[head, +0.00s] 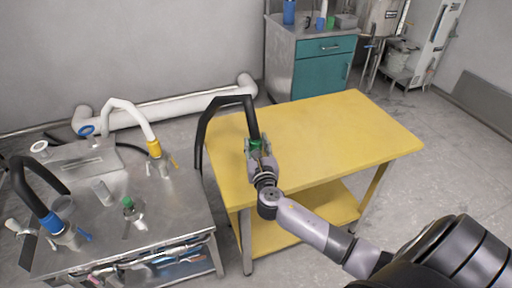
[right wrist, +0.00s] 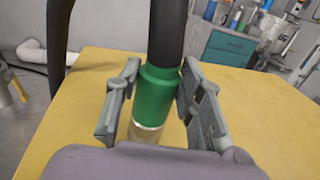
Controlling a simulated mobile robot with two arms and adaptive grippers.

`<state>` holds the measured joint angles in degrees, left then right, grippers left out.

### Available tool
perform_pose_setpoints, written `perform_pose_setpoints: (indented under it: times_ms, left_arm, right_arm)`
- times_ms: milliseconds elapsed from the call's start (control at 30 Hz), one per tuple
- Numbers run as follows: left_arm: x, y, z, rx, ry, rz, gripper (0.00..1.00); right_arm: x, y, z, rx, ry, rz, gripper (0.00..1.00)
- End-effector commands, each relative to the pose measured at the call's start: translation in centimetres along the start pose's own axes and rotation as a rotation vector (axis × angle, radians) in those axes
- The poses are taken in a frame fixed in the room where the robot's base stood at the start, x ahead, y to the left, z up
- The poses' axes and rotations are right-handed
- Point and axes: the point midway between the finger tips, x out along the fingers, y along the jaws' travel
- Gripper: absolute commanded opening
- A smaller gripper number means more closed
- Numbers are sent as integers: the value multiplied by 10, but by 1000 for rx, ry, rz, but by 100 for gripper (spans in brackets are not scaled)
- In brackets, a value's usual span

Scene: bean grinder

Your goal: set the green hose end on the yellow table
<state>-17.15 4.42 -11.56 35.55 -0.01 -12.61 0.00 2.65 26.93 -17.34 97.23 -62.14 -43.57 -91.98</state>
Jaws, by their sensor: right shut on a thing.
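The green hose end (head: 255,143) is a green collar with a pale metal tip, on a black hose (head: 226,99). It is in the jaws of my right gripper (head: 259,148), over the left part of the yellow table (head: 325,128). In the right wrist view the green hose end (right wrist: 158,95) stands roughly upright between the two grey fingers, tip downward, with the yellow table (right wrist: 245,110) behind it. I cannot tell whether the tip touches the table. My left gripper is not in view.
A metal bench (head: 185,214) stands left of the table, with a white hose (head: 128,110), a second black hose (head: 28,187) with a blue collar and a green-topped fitting (head: 128,206). A teal-fronted cabinet (head: 322,72) stands behind. Most of the tabletop is clear.

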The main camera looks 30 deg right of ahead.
Motion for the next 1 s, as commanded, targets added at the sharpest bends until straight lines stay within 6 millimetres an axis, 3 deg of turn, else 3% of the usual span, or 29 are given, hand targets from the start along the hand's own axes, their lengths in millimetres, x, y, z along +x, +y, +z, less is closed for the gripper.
perform_pose_setpoints:
  times_ms: [367, 400, 700, 1000]
  left_arm:
    - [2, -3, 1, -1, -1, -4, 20]
    - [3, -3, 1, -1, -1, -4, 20]
    - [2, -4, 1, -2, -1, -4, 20]
    - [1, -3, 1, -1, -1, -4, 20]
  right_arm:
    - [0, 1, -4, 1, -4, 2, 0]
    - [0, 1, -6, 1, 0, 2, 36]
    - [0, 1, -5, 1, 0, 2, 55]
    - [0, 1, -4, 1, 0, 2, 55]
